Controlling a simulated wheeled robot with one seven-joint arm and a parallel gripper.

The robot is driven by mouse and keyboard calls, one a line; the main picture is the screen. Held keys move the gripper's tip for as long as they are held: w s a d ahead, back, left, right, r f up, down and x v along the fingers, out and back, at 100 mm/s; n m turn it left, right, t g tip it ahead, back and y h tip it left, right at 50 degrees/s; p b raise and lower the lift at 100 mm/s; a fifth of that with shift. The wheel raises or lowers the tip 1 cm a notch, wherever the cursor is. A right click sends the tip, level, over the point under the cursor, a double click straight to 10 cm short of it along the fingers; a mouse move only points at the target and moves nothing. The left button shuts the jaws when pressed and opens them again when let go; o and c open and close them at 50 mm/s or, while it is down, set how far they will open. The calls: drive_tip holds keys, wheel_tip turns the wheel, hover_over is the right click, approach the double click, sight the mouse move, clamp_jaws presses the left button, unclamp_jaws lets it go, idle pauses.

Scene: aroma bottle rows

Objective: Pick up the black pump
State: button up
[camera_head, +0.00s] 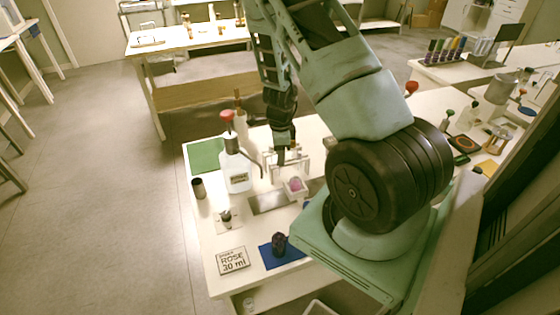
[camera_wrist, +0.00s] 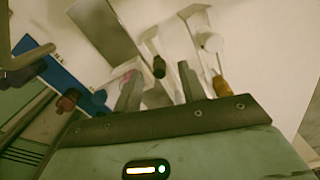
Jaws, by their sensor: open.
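A small black piece (camera_wrist: 159,66), which looks like the black pump, shows in the wrist view at a pale rack (camera_wrist: 150,42), just beyond and between my fingertips. My gripper (camera_wrist: 160,82) is open, with its two fingers apart and nothing held between them. In the head view my gripper (camera_head: 281,160) points down over the white rack (camera_head: 303,162) and hides part of it. I cannot make out the black piece there. Another small dark-topped item (camera_head: 225,215) stands on a pale square at the left of the table.
A pink item (camera_head: 295,184) sits in a small white tray. A dark bottle (camera_head: 279,242) stands on a blue mat (camera_head: 294,255), near a ROSE 30 ml card (camera_head: 233,260). A black cylinder (camera_head: 198,188) stands at the left edge.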

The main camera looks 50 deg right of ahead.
drive_tip(key=shift+f, duration=0.45)
drive_tip(key=shift+c, duration=0.3)
clamp_jaws()
